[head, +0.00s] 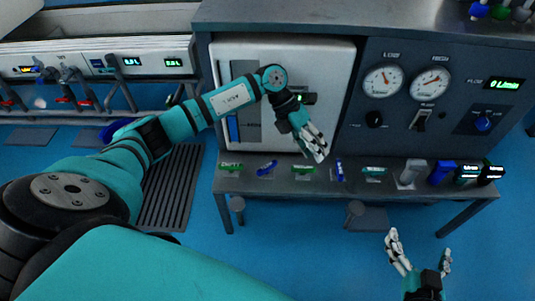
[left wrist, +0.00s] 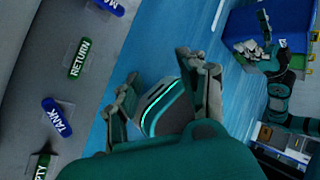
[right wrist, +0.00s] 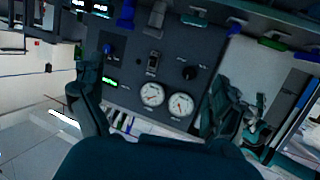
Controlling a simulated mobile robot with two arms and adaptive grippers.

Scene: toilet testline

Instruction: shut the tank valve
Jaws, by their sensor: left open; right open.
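The tank valve (head: 267,168) is a small blue handle labelled TANK on the grey bench's front ledge, sitting slantwise. It stands between two green handles, the EMPTY valve (head: 230,167) and the RETURN valve (head: 303,169). In the left wrist view the tank valve (left wrist: 57,117) is at the lower left, outside the fingers. My left gripper (head: 316,147) is open and empty, above and right of the tank valve, near the RETURN handle; its fingers also show in the left wrist view (left wrist: 165,95). My right gripper (head: 419,258) is open and empty, in front of the bench at lower right.
Another blue handle (head: 339,171) and several more handles continue right along the ledge. Behind stand a white panel (head: 285,60) and a control panel with two gauges (head: 384,80). A grey floor grate (head: 172,190) lies left of the bench. The blue floor in front is mostly clear.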

